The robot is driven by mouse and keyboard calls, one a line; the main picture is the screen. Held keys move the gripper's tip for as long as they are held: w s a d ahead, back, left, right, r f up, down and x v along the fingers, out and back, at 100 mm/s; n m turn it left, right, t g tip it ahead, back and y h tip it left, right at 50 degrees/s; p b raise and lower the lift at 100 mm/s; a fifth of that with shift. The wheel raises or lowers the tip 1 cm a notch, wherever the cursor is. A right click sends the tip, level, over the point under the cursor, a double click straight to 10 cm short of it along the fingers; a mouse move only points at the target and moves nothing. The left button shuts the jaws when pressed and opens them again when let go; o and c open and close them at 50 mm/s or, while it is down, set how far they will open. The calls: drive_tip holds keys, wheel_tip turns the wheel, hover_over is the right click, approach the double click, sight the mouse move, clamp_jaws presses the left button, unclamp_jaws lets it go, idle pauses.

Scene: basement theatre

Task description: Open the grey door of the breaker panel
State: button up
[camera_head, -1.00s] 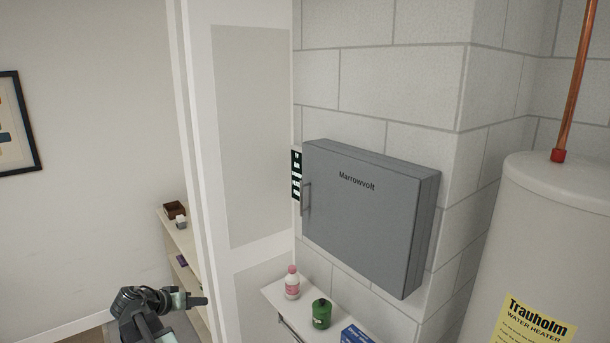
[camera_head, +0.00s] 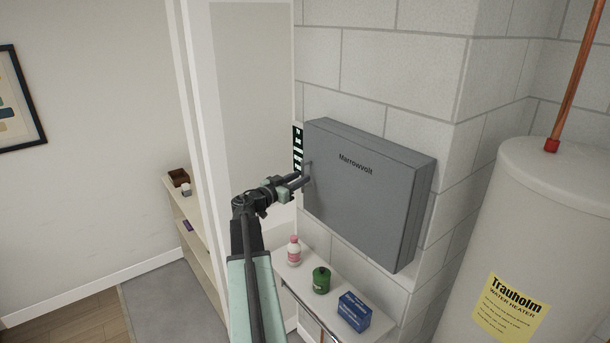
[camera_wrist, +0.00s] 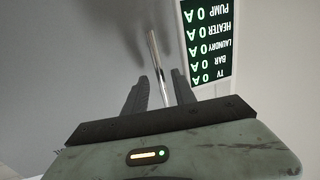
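The grey breaker panel door (camera_head: 350,205), marked "Marrowvolt", is shut on its wall box. Its thin bar handle (camera_head: 308,170) is at the door's left edge, partly hidden by my gripper (camera_head: 303,181). In the wrist view, the silver handle (camera_wrist: 153,50) runs down between the two fingers of my gripper (camera_wrist: 160,88), which stand apart on either side of it. I cannot tell whether either finger touches the bar.
A label strip (camera_head: 297,148) is beside the panel, upside down in the wrist view (camera_wrist: 208,45). Below, a shelf (camera_head: 293,272) holds a pink bottle (camera_head: 294,252), green canister (camera_head: 321,281) and blue box (camera_head: 354,312). A water heater (camera_head: 540,240) stands right; a white door frame (camera_head: 205,120) is left.

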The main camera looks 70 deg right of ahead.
drive_tip(key=x, duration=0.2)
drive_tip(key=shift+s+d, duration=0.1)
drive_tip(key=shift+d, duration=0.2)
clamp_jaws()
drive_tip(key=shift+a, duration=0.1)
idle(0.9)
